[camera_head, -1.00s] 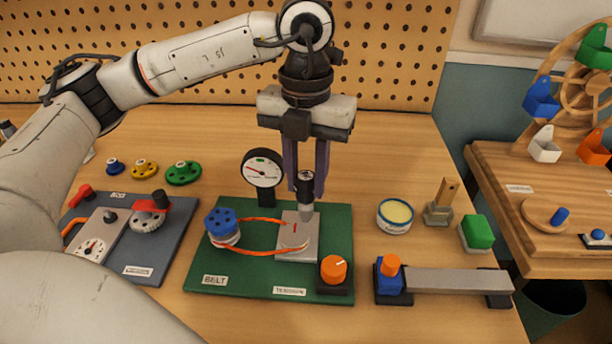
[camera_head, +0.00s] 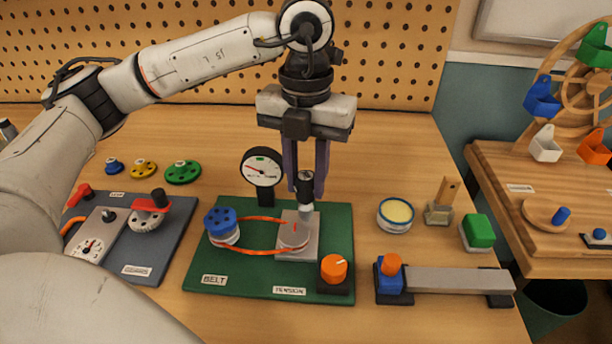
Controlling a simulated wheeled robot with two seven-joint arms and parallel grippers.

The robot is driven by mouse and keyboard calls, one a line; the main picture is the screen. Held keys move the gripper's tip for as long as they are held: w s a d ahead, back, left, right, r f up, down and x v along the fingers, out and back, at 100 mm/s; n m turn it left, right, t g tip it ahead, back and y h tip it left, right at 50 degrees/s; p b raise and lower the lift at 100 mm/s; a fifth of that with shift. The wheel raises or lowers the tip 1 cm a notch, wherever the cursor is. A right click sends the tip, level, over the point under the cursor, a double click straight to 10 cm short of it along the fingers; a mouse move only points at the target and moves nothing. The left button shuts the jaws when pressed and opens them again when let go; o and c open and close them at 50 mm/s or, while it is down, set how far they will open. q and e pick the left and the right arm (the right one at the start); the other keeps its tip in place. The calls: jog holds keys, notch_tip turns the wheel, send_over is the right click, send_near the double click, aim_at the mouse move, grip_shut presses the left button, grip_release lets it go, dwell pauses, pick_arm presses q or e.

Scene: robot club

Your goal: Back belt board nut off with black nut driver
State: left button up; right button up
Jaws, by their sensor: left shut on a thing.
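The green belt board (camera_head: 215,282) lies on the wooden table. On it are a blue pulley (camera_head: 222,226), an orange belt (camera_head: 262,251) and a grey metal plate (camera_head: 297,256). My left gripper (camera_head: 306,188) points straight down over the plate. It is shut on the black nut driver (camera_head: 305,183), which stands upright with its grey socket end down at the plate. The nut is hidden under the driver. A round dial gauge (camera_head: 262,167) stands behind. An orange knob (camera_head: 334,268) sits at the board's front right. My right gripper is not in view.
A grey board (camera_head: 150,270) with a gauge and red handles lies left. Blue, yellow and green discs (camera_head: 183,172) lie behind it. To the right are a round tin (camera_head: 395,215), a brush (camera_head: 441,205), a green block (camera_head: 478,232) and a grey bar (camera_head: 445,281).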

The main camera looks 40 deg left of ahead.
pick_arm(q)
jog(key=shift+f+b, duration=0.5)
dwell(0.9)
jog(key=o, duration=1)
jog(key=c, duration=1.1)
jog(key=n+p, duration=0.1)
jog(key=n, duration=0.6)
jog(key=shift+r, duration=0.1)
jog(key=n, duration=0.5)
jog(key=shift+n+p, duration=0.3)
jog(key=shift+p, duration=0.05)
jog(key=o, duration=1.1)
